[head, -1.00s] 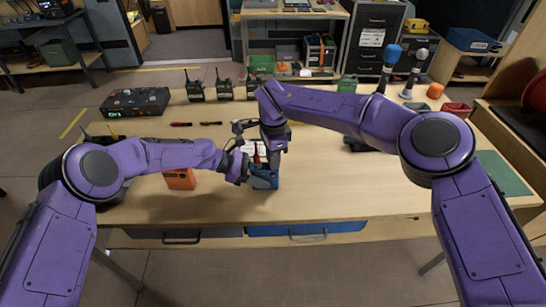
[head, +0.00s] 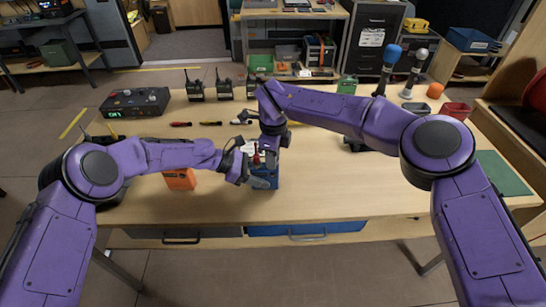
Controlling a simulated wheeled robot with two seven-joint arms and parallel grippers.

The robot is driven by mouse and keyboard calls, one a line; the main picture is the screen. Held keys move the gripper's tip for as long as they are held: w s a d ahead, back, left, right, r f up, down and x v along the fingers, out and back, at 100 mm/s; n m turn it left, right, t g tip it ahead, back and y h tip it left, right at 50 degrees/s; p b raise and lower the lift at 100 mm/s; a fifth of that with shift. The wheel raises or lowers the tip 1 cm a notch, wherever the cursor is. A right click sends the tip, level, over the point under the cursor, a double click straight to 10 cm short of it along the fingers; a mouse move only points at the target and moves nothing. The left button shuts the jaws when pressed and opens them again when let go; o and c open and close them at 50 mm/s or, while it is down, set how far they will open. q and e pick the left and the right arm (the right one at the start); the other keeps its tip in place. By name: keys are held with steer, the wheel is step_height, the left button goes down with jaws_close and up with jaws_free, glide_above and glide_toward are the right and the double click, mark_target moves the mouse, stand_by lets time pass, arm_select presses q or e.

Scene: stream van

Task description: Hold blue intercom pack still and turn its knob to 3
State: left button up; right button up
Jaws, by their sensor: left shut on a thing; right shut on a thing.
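The blue intercom pack (head: 265,180) stands on the table near its front edge, left of centre, with its top partly hidden by my grippers. My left gripper (head: 249,172) comes in from the left at the pack's side and is shut on it. My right gripper (head: 259,158) points down over the pack's top and is shut on the knob. A small red part shows between its fingers. The knob's marks are hidden or too small to read.
An orange pack (head: 180,179) stands left of the blue one, close under my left forearm. Several black radios (head: 225,90) and a black console (head: 135,102) stand at the back. Microphones (head: 388,66) stand at the back right. The table's front middle is clear.

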steer(key=shift+m, duration=0.6)
steer(key=m, duration=0.2)
steer(key=shift+m, duration=0.4)
steer(key=o, duration=0.6)
steer(key=shift+r, duration=0.1)
steer(key=shift+r, duration=2.9)
